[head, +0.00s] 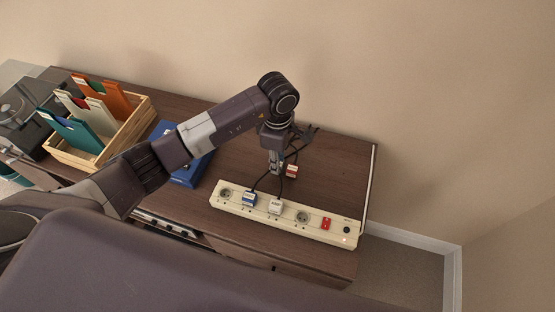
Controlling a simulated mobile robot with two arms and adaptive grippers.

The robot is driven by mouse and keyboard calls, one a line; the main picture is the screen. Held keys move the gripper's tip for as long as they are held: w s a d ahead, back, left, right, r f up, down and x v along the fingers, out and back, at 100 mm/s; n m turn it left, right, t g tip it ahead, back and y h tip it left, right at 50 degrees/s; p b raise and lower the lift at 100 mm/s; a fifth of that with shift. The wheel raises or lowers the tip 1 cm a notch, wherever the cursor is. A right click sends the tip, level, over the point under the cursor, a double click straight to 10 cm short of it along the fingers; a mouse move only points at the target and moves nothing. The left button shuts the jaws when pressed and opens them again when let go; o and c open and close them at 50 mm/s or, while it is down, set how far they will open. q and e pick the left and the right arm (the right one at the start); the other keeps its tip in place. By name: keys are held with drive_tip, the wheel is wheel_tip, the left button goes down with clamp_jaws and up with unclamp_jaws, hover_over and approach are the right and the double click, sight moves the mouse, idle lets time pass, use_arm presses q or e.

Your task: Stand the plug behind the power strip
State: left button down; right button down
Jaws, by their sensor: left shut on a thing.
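The cream power strip (284,213) lies across the front right of the dark wooden cabinet top. A blue plug (249,198) and a white plug (275,206) sit in its sockets, with dark cords rising from them. A plug with a red and white face (291,171) is behind the strip, at the fingertips of my left gripper (279,166). The gripper points down and is shut on this plug; the fingers partly hide the hold. I cannot tell whether the plug touches the cabinet top. My right gripper is out of view.
A blue object (188,174) lies left of the strip, partly under my left arm. A wooden crate (133,127) with coloured folders and a turntable (22,112) stand farther left. The wall rises behind the cabinet (335,158). The top is clear right of the plug.

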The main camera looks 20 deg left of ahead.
use_arm(q)
drive_tip(key=shift+f, duration=0.1)
drive_tip(key=c, duration=1.7)
unclamp_jaws()
drive_tip(key=shift+w+r, duration=0.1)
drive_tip(key=shift+r, duration=0.4)
wheel_tip(320, 180, up, 11)
drive_tip(key=b, duration=0.3)
drive_tip(key=shift+r, duration=0.15)
drive_tip(key=shift+s, duration=0.2)
